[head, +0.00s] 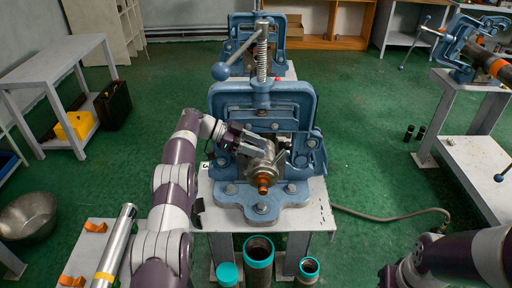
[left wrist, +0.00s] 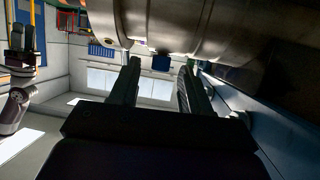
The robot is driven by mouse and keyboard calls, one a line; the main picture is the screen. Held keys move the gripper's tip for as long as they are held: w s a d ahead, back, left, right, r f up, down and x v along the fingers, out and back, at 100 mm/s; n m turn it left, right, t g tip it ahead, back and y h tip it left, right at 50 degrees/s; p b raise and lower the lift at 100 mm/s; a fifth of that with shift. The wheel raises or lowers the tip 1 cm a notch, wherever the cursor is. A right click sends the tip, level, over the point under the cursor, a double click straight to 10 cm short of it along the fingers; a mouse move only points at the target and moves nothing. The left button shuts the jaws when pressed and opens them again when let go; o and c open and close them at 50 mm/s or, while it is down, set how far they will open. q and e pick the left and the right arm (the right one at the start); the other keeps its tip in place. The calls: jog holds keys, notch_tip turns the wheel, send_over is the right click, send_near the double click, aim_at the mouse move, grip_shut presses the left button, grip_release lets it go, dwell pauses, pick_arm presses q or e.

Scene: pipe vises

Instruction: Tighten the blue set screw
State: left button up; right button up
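The blue set screw (left wrist: 161,62) shows in the left wrist view as a small dark blue block under a round metal body (left wrist: 205,28). My left gripper (left wrist: 158,68) has its two fingers apart, with the screw in the gap between the tips as seen from the wrist. I cannot tell whether either finger touches it. In the head view my left gripper (head: 264,148) reaches in from the left to the metal fitting (head: 262,172) held in the middle vise (head: 262,100). The screw is not clear there. My right gripper is out of sight; only part of my right arm shows at the lower right.
The vise stands on a small table (head: 318,212). Teal-rimmed pipes (head: 259,248) stand below its front edge. A second vise (head: 243,35) is behind, and another (head: 462,45) holds a pipe at the right. A hose (head: 395,218) lies on the green floor.

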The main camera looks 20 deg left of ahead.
pick_arm(q)
notch_tip(320, 180, up, 4)
jog(key=shift+f, duration=0.25)
jog(key=d+b, duration=0.1)
jog(key=d+r+b, duration=0.1)
jog(key=b, duration=0.1)
jog(key=shift+s, duration=0.3)
jog(key=s+d+r, duration=0.2)
jog(key=d+r, duration=0.4)
jog(key=d, duration=0.3)
jog(key=shift+s+d+r+b, duration=0.2)
jog(key=shift+b, duration=0.15)
